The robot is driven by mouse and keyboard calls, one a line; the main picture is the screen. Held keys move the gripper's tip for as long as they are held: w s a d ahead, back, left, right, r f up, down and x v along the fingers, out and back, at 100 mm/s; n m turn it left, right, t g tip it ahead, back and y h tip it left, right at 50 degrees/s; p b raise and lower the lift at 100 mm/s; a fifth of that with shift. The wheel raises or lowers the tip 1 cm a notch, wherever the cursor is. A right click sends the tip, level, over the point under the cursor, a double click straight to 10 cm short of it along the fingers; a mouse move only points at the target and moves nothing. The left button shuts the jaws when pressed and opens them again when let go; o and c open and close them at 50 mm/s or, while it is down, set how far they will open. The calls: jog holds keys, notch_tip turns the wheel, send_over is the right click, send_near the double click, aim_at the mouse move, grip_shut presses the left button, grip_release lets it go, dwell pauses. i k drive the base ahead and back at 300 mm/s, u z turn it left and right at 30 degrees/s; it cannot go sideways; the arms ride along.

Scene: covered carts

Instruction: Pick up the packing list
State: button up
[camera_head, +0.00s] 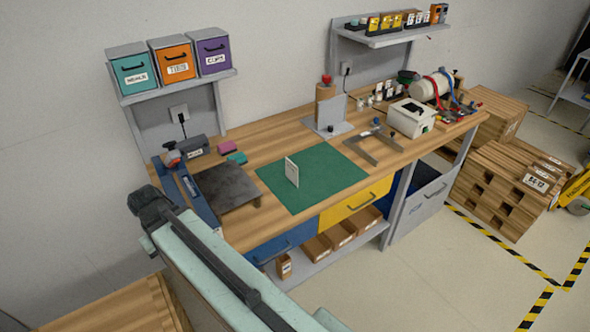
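A small white card (291,171) stands upright on the green mat (325,185) on the wooden workbench. It is the only loose sheet-like thing I can make out, and it looks like the packing list. Its print is too small to read. My arm (225,270), pale teal with black parts, crosses the lower left in front of the bench. My gripper does not show in this view. Nothing touches the card apart from the mat.
A dark plate (228,188) lies left of the mat. A grey metal bracket (378,148) and a white printer-like box (411,118) stand to the right. Labelled bins (134,70) sit on a wall shelf. Striped floor and wooden crates (508,185) are at the right. The mat around the card is clear.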

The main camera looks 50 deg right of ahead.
aim_at(293, 171)
jog(key=u, duration=0.8)
jog(key=k, duration=0.9)
jog(key=z, duration=0.6)
jog(key=i, duration=0.5)
jog(key=u, duration=0.05)
